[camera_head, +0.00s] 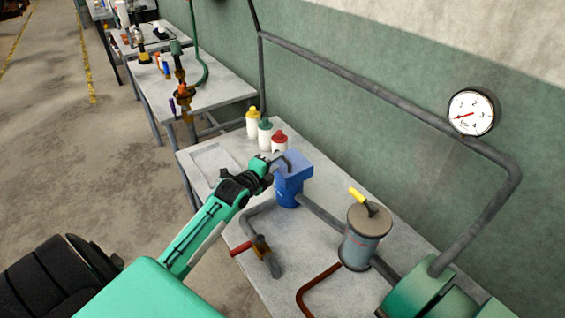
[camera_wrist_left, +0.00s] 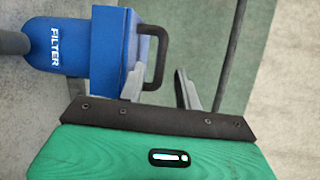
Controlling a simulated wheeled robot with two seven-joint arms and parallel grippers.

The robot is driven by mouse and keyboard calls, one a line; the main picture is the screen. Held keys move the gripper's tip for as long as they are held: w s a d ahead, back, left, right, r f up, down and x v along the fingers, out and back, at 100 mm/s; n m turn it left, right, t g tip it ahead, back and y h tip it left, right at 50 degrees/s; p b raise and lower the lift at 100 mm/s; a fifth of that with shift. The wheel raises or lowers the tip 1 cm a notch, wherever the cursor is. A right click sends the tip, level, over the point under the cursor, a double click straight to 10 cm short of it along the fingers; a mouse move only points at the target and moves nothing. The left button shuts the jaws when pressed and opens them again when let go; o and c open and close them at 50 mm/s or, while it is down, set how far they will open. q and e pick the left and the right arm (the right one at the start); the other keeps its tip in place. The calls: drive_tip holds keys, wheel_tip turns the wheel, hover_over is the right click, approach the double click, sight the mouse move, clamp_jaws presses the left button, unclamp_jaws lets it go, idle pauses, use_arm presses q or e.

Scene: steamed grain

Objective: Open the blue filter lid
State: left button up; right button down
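The blue filter (camera_head: 288,190) stands upright on the grey table, joined to a pipe. Its square blue lid (camera_head: 298,164) sits on top and looks closed. In the left wrist view, the filter body (camera_wrist_left: 70,46) carries the word FILTER, and a dark looped handle (camera_wrist_left: 164,50) sticks out from the lid (camera_wrist_left: 132,62). My left gripper (camera_head: 279,164) is at the lid's left side in the head view. In the left wrist view, its two fingers (camera_wrist_left: 160,88) are apart, with the handle's near end between them. I cannot tell whether they touch it. My right gripper is not in view.
A valve with a red handle (camera_head: 241,248) is in front. A gauge (camera_head: 470,112) hangs at the wall.

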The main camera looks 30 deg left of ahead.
sight(283, 157)
use_arm(q)
drive_tip(key=w+b, duration=0.1)
drive_tip(key=w, duration=0.1)
drive_tip(key=w+f, duration=0.1)
drive_tip(key=shift+w+b, duration=0.35)
drive_tip(key=shift+b, duration=0.05)
drive_tip(key=shift+w+b, duration=0.3)
drive_tip(key=shift+w, duration=0.45)
drive_tip(key=shift+c, duration=0.4)
clamp_jaws()
